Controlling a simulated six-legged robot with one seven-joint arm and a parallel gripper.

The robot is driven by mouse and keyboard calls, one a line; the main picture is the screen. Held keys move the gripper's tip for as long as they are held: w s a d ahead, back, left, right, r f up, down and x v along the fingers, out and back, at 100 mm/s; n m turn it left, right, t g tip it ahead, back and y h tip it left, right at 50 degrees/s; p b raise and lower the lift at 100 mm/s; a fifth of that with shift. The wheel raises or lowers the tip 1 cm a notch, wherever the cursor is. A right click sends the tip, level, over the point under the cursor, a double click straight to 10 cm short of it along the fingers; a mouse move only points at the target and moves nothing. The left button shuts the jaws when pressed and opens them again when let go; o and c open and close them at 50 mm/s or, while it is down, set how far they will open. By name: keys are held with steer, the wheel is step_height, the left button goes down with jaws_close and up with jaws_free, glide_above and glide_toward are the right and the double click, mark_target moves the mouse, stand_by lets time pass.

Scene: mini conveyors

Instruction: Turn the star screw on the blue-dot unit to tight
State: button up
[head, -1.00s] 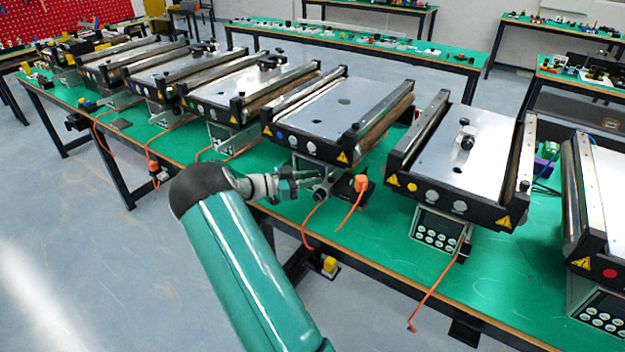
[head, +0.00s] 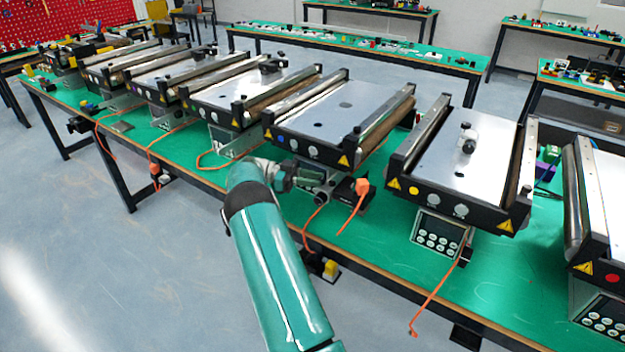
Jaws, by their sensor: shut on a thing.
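The blue-dot unit (head: 335,112) is a mini conveyor with a silver top in the middle of the row. Its blue dot (head: 281,137) is on the dark front panel. The star screw (head: 321,198) is a small dark knob below that panel, at the front underside of the unit. My gripper (head: 309,182) reaches in from the left below the panel and is shut on the star screw. The fingertips and the grip are small and partly hidden against the dark parts there, so how far the screw is turned cannot be seen.
An orange plug (head: 362,187) with a hanging orange cable is just right of my gripper. A yellow-dot conveyor (head: 480,150) stands to the right, and several more conveyors line the green table (head: 385,262). Open floor (head: 120,270) lies in front.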

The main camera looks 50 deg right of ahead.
steer(key=shift+s+d+r, duration=0.1)
steer(key=shift+s, duration=0.05)
steer(key=o, duration=1)
steer(key=shift+s, duration=0.1)
steer(key=shift+w, duration=0.25)
